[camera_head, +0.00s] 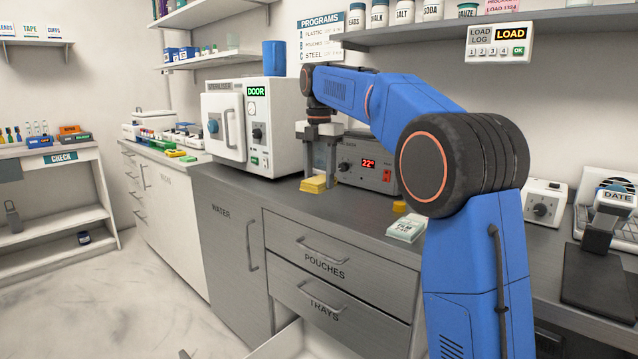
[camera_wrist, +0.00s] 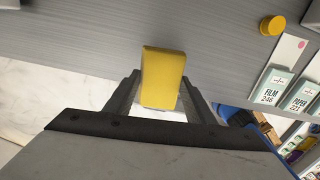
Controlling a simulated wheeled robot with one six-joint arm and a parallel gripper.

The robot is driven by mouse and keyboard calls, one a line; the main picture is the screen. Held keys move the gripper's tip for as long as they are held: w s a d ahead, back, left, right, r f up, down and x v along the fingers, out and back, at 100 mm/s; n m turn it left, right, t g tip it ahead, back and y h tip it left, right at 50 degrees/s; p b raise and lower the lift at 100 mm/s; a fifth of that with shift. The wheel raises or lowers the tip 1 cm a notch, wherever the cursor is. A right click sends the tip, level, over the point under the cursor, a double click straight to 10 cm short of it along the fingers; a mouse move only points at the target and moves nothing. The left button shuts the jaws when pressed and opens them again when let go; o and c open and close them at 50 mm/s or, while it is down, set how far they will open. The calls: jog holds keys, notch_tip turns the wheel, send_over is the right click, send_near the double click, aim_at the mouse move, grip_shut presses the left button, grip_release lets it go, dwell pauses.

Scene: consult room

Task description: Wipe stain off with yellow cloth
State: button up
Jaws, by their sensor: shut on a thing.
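The yellow cloth (camera_head: 313,184), a folded pad, is at the grey counter top (camera_head: 275,196), in front of the white sterilizer. My gripper (camera_head: 319,177) points down and is shut on it. In the wrist view the yellow cloth (camera_wrist: 162,78) sits between the two dark fingers of my gripper (camera_wrist: 160,84) and sticks out past their tips. I cannot tell whether the cloth touches the counter or is just above it. I cannot make out a stain in either view.
The sterilizer (camera_head: 265,127) stands left of my gripper, and a grey sealer box (camera_head: 368,160) stands close behind it on the right. Film packets (camera_head: 407,228) and a round yellow lid (camera_wrist: 272,25) lie to the right. A lower drawer (camera_head: 300,343) is pulled open.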

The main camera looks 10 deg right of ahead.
jog(key=shift+r, duration=0.2)
jog(key=shift+r, duration=1.5)
